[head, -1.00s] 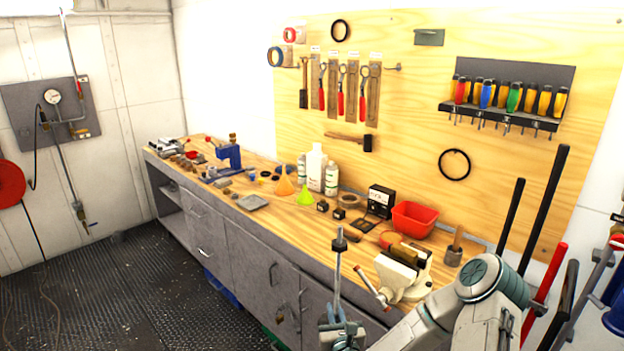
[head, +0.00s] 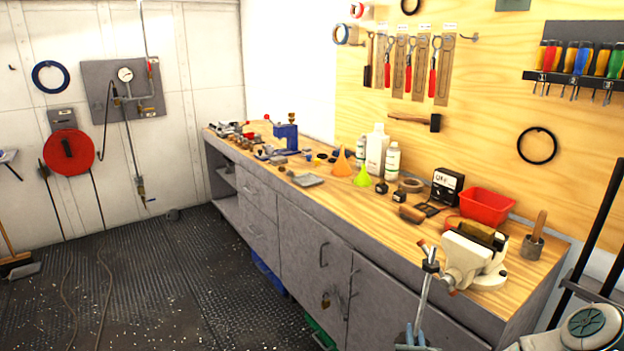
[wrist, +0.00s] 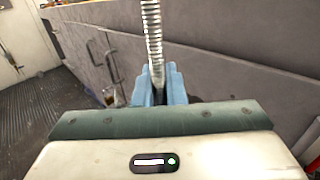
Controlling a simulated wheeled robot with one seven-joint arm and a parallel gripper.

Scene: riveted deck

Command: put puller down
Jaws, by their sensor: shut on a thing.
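The puller (head: 423,300) is a grey metal rod with a dark block near its top end. It stands nearly upright in my gripper (head: 412,339), at the bottom of the head view, in front of the workbench. In the wrist view the threaded rod of the puller (wrist: 153,40) rises between the light blue fingers of my gripper (wrist: 159,87), which are shut on it. The lower part of the puller is hidden. The workbench (head: 330,205) has a wooden top and grey cabinets below.
A white vise (head: 470,262) stands on the near end of the bench, behind the puller. A bare strip of bench top runs along the front edge. The dark floor (head: 150,270) at left is mostly open.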

